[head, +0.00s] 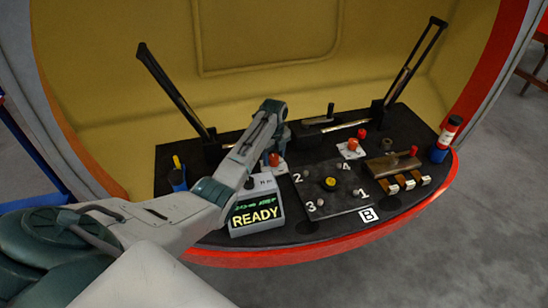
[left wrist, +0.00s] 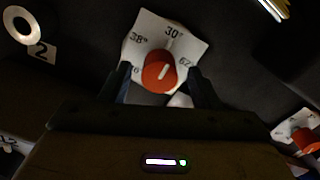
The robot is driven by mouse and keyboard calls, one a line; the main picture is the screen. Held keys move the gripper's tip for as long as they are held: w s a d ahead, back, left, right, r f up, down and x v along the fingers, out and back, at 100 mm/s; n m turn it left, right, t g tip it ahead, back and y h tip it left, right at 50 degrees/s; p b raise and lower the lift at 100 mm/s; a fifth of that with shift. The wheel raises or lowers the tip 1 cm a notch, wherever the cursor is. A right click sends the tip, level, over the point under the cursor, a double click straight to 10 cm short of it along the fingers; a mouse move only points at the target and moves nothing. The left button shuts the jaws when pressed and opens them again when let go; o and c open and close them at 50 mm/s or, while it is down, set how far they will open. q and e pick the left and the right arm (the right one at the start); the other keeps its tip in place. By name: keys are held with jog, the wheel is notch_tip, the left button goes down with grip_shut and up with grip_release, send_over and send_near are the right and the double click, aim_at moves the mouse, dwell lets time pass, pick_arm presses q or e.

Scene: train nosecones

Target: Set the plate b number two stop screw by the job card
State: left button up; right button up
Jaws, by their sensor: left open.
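Plate B (head: 345,205) is a dark square plate with a yellow centre and posts numbered 1 to 4. Its number two screw (head: 308,174) is at the back left; a round pale ring (left wrist: 22,25) beside a 2 label shows in the left wrist view. A red knob (head: 274,159) with a white pointer line sits on a white dial card (left wrist: 148,35) marked with degrees, including 30. My left gripper (head: 279,140) is open, its fingers (left wrist: 160,82) on either side of this red knob (left wrist: 158,72); contact is unclear. I cannot identify a job card.
A box (head: 256,208) reads READY left of the plate. Another red knob (head: 352,147) stands behind it. A brown block (head: 392,165), white-tagged pieces (head: 410,183) and a red-white cylinder (head: 450,132) are right. A blue holder (head: 178,180) is left. Tall dark levers (head: 172,88) rise behind.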

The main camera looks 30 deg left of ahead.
pick_arm(q)
jog(key=shift+f, duration=0.6)
jog(key=c, duration=1)
jog(key=shift+r, duration=0.1)
